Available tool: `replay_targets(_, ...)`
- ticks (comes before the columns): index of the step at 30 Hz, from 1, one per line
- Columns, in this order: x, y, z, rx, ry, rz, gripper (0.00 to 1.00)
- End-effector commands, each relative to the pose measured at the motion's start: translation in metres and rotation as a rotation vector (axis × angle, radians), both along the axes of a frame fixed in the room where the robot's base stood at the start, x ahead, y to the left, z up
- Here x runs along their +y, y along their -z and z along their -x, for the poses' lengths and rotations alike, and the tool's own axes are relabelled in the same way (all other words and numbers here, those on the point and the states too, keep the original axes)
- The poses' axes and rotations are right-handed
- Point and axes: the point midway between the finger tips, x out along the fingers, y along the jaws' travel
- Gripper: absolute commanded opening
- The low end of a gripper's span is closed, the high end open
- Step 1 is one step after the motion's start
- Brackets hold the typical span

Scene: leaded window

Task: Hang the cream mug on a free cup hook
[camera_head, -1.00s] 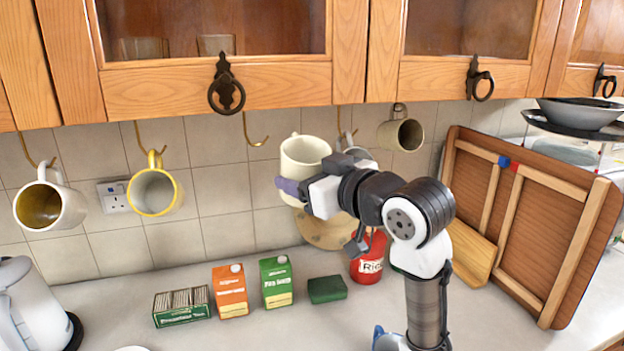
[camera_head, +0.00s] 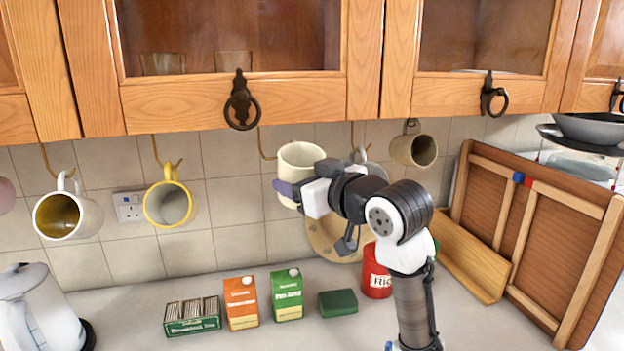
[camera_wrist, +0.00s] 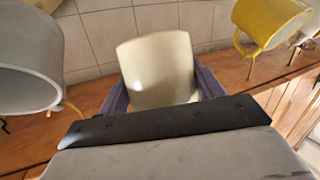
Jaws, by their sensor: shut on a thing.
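The cream mug (camera_head: 298,163) is held upright in my gripper (camera_head: 288,188), just under the cabinet. In the wrist view the mug (camera_wrist: 158,72) sits between the two purple-grey fingers of my gripper (camera_wrist: 160,90), which press its sides. I cannot make out its handle. A bare brass cup hook (camera_head: 265,148) hangs immediately left of the mug's rim; in the picture they almost meet, and I cannot tell whether they touch. Another hook (camera_head: 352,136) is right of the mug, with a grey mug (camera_head: 372,170) partly hidden behind my arm.
A yellow-rimmed mug (camera_head: 170,204) and a white mug with olive inside (camera_head: 68,215) hang to the left. A tan mug (camera_head: 413,150) hangs to the right. Cartons (camera_head: 287,295), a tea box (camera_head: 192,317) and a red tin (camera_head: 376,272) stand on the counter below.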

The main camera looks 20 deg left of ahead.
Motion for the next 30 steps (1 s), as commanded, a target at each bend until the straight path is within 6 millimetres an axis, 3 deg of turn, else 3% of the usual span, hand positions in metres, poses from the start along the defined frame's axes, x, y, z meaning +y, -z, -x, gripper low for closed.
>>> replay_targets(16,0.027,0.003,0.019,-0.002,0.000,-0.002,0.35)
replay_targets(30,0.036,0.014,0.025,-0.002,0.001,-0.002,0.35)
